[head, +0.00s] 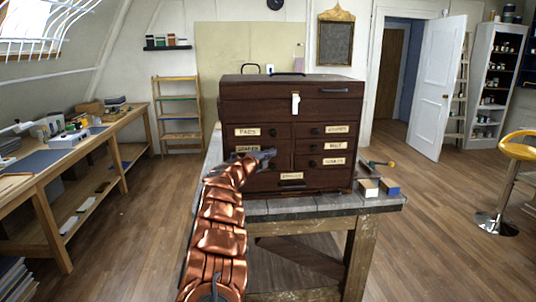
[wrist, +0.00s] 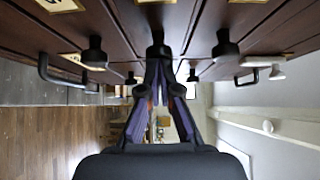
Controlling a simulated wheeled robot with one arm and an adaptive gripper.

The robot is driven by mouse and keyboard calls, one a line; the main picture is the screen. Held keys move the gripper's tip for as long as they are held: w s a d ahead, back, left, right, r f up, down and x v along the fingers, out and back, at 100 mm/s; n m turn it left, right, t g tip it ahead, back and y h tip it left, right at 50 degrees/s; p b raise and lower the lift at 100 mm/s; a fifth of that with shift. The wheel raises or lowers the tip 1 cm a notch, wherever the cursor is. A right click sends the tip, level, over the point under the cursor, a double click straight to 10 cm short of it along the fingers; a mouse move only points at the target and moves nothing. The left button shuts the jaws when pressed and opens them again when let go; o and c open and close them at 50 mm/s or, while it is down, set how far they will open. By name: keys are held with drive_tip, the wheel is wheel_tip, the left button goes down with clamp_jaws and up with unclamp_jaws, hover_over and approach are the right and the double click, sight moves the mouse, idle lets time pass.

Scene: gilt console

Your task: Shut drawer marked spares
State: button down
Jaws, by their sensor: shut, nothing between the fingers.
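The dark wooden chest (head: 290,92) stands on a workbench and has several labelled drawers. The drawer marked spares (head: 247,149) is in its left column, below the one marked pads (head: 247,132). My gripper (head: 270,154) is in front of the spares drawer, covering its knob and part of its front. In the wrist view my gripper (wrist: 158,62) is shut and empty, its fingertips close to or against a dark round knob (wrist: 158,49). I cannot tell whether they touch, or how far out the drawer stands.
Other knobs (wrist: 95,55) and a bar handle (wrist: 55,75) stick out near my gripper.

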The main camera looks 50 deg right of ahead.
drive_tip(key=shift+r, duration=0.4)
drive_tip(key=shift+s+d+f+b, duration=0.1)
drive_tip(key=shift+s+b, duration=0.1)
drive_tip(key=shift+b, duration=0.1)
drive_tip(key=s+a+b, duration=0.2)
drive_tip(key=a+b, duration=0.6)
drive_tip(key=a, duration=0.5)
drive_tip(key=shift+s+f+b, duration=0.25)
drive_tip(key=shift+s+b, duration=0.1)
